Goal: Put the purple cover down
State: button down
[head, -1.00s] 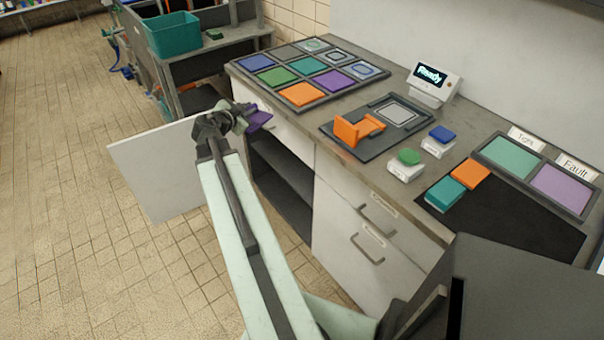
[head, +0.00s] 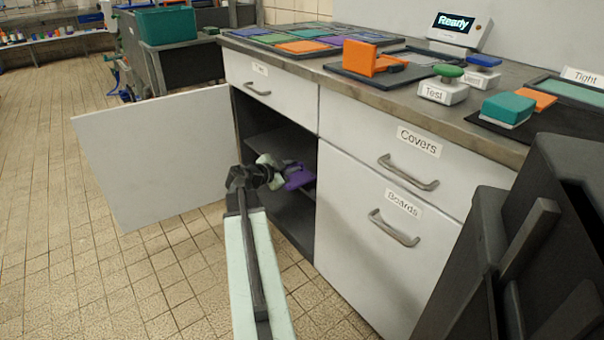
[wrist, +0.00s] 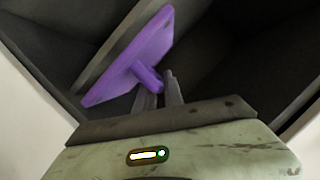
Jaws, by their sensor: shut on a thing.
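My gripper (head: 279,174) is shut on the purple cover (head: 299,177) at the opening of the cabinet under the counter. In the wrist view the purple cover (wrist: 130,62) is a flat plate with a short knob, and my fingers (wrist: 160,93) are closed on that knob. The cover is tilted in this view. It lies close to the edge of the grey inner shelf (head: 262,140); I cannot tell whether it touches the shelf.
The white cabinet door (head: 160,155) stands open at the left. Closed drawers labelled Covers (head: 418,142) and Boards (head: 403,203) are at the right. The counter above holds coloured plates, an orange fixture (head: 372,57) and a Ready display (head: 453,24). The floor at the left is clear.

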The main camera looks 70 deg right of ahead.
jog(key=shift+s+d+f, duration=0.1)
jog(key=shift+s+f, duration=0.15)
jog(key=shift+f, duration=0.05)
jog(key=b, duration=0.1)
send_over(311, 167)
jog(key=shift+d+f, duration=0.1)
jog(key=shift+f, duration=0.65)
notch_tip(311, 167, down, 4)
jog(key=b, duration=0.4)
jog(key=shift+w, duration=0.1)
jog(key=shift+r, duration=0.25)
jog(key=c, duration=1.4)
grip_release()
jog(key=shift+c, duration=0.2)
jog(key=shift+r, duration=0.15)
jog(key=p+v, duration=0.4)
jog(key=v, duration=0.8)
jog(key=shift+w, duration=0.1)
